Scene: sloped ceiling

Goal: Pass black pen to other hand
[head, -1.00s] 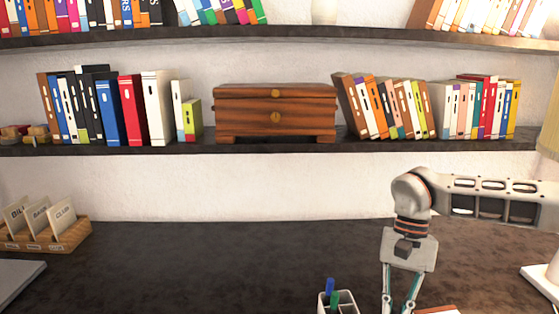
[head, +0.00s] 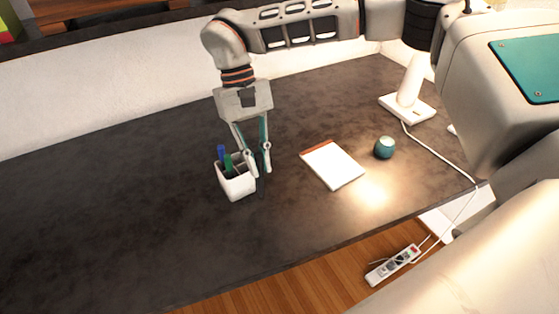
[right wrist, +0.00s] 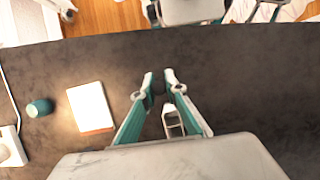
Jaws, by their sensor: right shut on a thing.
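My right gripper (head: 258,170) is shut, just right of a white pen cup (head: 237,185) on the dark desk. A thin dark thing, which I take for the black pen (head: 261,186), shows at and below its fingertips. It is hard to make out against the desk. In the right wrist view, the fingertips (right wrist: 161,82) are close together with something dark between them. The cup (right wrist: 173,122) shows behind the fingers there. A blue pen (head: 221,153) and a green pen (head: 228,163) stand in the cup.
A white notepad (head: 332,166) and a teal round object (head: 384,148) lie right of the gripper. A white lamp base (head: 407,108) stands farther back, its cord running over the desk edge. A power strip (head: 392,265) lies below. The desk's left side is clear.

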